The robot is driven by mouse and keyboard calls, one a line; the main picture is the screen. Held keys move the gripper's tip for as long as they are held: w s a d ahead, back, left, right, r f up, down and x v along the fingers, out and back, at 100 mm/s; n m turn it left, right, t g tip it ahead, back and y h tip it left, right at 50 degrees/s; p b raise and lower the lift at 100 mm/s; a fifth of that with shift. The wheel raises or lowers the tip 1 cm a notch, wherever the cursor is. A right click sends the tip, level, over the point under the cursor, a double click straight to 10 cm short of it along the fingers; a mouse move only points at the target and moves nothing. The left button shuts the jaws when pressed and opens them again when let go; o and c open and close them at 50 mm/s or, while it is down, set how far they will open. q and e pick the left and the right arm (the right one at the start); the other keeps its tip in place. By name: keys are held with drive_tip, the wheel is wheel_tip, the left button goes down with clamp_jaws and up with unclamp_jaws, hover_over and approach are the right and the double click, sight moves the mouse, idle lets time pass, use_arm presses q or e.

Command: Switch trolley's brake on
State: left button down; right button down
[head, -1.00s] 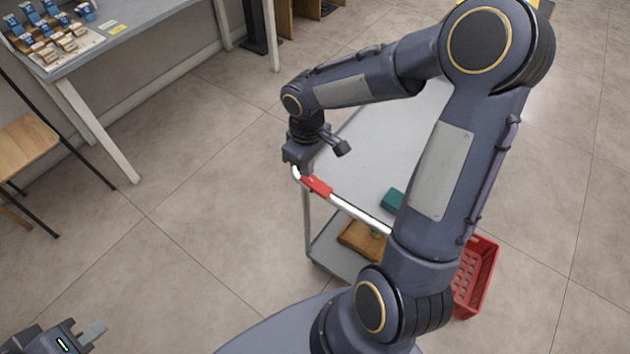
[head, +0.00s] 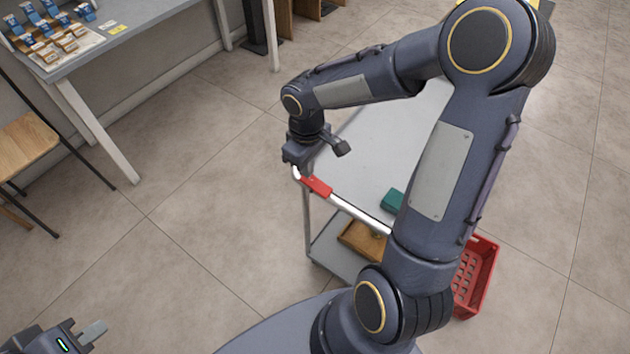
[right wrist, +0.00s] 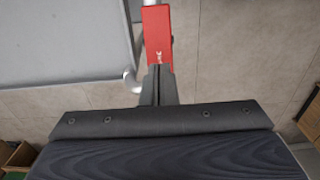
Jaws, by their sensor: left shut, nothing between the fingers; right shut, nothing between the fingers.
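The grey trolley (head: 372,150) stands in front of me, partly hidden by my right arm. Its handle bar (head: 357,212) runs along the near edge and carries a red brake piece (head: 317,186) near its left end. The red piece also shows in the right wrist view (right wrist: 157,38), just beyond the fingertips. My right gripper (head: 297,168) is shut and empty, pointing down at the left end of the handle beside the red piece; whether it touches cannot be told. In the right wrist view its fingers (right wrist: 158,85) are together. My left gripper (head: 90,337) is at the bottom left corner, away from the trolley.
A green box (head: 392,201) lies on the trolley's top, and a wooden tray (head: 360,240) on its lower shelf. A red basket (head: 478,275) is at the right. A counter with small boxes (head: 110,28) and a wooden chair (head: 28,150) stand left. Floor between is clear.

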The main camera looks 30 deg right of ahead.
drive_tip(key=shift+f+b, duration=0.9)
drive_tip(key=shift+f, duration=0.2)
idle(0.7)
drive_tip(key=shift+r, duration=0.15)
wheel_tip(320, 180, up, 7)
drive_tip(key=p, duration=0.5)
drive_tip(key=shift+p, duration=0.35)
drive_tip(key=s+a+r+m+t+y, duration=0.2)
drive_tip(key=s+r, duration=0.3)
drive_tip(key=s, duration=0.3)
drive_tip(key=s+a+r+m+t+y, duration=0.1)
drive_tip(key=s+a+r+m+t, duration=0.1)
drive_tip(key=s, duration=0.7)
wheel_tip(320, 180, up, 3)
drive_tip(key=shift+r+m+t+y, duration=0.1)
drive_tip(key=shift+m+t+y, duration=0.3)
drive_tip(key=shift+m+t, duration=0.55)
drive_tip(key=shift+s, duration=0.1)
